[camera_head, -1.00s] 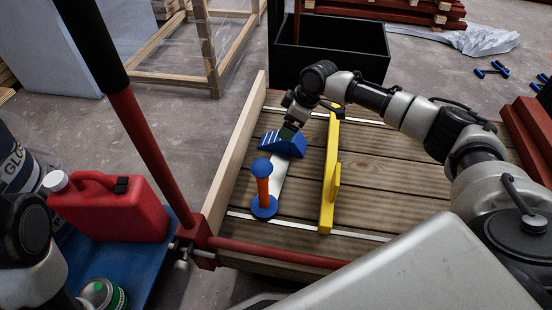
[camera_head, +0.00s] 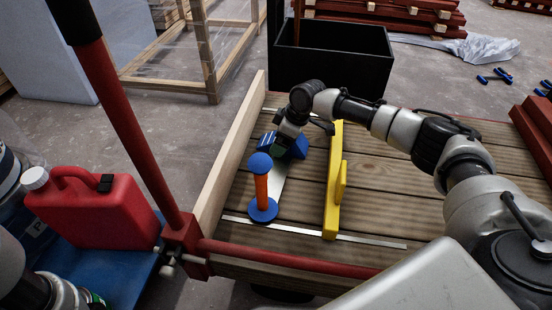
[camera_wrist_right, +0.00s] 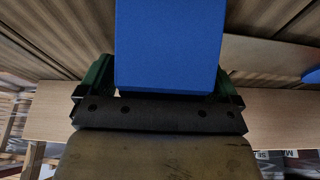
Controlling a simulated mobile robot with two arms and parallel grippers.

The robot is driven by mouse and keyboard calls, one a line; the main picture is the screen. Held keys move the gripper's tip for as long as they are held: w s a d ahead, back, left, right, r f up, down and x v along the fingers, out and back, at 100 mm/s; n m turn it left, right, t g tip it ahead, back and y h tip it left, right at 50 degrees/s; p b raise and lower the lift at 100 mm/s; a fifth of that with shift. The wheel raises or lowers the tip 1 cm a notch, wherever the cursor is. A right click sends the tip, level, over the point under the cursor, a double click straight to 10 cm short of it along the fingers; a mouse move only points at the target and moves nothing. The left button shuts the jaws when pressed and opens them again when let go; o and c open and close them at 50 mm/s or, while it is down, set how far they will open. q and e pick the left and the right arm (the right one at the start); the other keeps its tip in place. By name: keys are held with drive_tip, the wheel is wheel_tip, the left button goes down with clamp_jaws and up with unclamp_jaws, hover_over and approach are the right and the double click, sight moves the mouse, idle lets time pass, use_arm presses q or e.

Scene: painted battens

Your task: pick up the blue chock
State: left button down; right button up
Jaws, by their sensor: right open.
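The blue chock (camera_head: 299,149) rests on the slatted wooden deck toward its left side, partly hidden behind my right gripper (camera_head: 281,148). In the right wrist view the chock (camera_wrist_right: 168,45) is a plain blue block between the green fingers of my right gripper (camera_wrist_right: 165,80). The fingers stand open, one on each side of it; whether they touch it I cannot tell. Part of my left arm shows at the lower left of the head view, but its gripper does not show.
An orange-handled tool (camera_head: 262,187) with blue ends stands close in front of the chock, beside a flat metal strip (camera_head: 279,177). A yellow piece (camera_head: 333,190) lies to the right. A pale side board (camera_head: 232,150) edges the deck; a black bin (camera_head: 335,60) stands behind.

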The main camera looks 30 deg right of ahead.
drive_tip(key=shift+c, duration=0.4)
drive_tip(key=c, duration=1.2)
drive_tip(key=shift+r, duration=0.1)
